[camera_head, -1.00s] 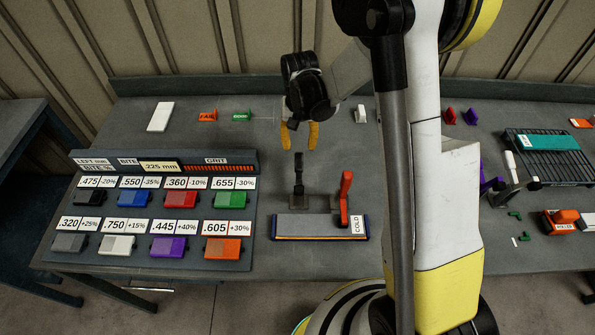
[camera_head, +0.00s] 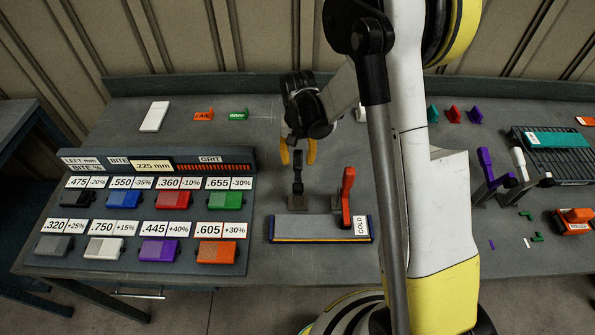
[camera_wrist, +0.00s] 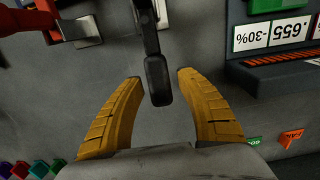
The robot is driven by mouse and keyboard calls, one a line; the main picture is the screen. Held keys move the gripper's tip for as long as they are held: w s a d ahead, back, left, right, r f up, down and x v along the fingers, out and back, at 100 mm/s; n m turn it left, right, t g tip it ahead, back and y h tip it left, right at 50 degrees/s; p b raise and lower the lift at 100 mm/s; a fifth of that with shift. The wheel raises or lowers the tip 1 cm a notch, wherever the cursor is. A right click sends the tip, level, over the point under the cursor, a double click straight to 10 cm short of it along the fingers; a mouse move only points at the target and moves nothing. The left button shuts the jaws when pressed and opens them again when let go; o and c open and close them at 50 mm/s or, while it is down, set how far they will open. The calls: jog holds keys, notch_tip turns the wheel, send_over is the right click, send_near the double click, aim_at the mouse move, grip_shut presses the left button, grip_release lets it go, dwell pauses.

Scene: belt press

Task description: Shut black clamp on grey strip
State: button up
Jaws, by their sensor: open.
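The black clamp (camera_head: 298,173) stands with its handle upright behind the grey strip (camera_head: 310,226), on a small metal base. Its dark handle also shows in the wrist view (camera_wrist: 156,75), reaching between my fingertips. My gripper (camera_head: 298,152) is open just behind and above the clamp, with its two yellow fingers apart; in the wrist view the gripper (camera_wrist: 153,85) has a finger on each side of the handle, with gaps.
A panel of labelled coloured blocks (camera_head: 150,215) lies to the left. A dark rack with a teal block (camera_head: 557,140) and purple and white upright levers (camera_head: 486,165) are at the right. Small orange and green tags (camera_head: 238,114) lie behind. Bench between is clear.

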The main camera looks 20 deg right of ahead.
jog(key=c, duration=0.8)
jog(key=shift+r, duration=0.15)
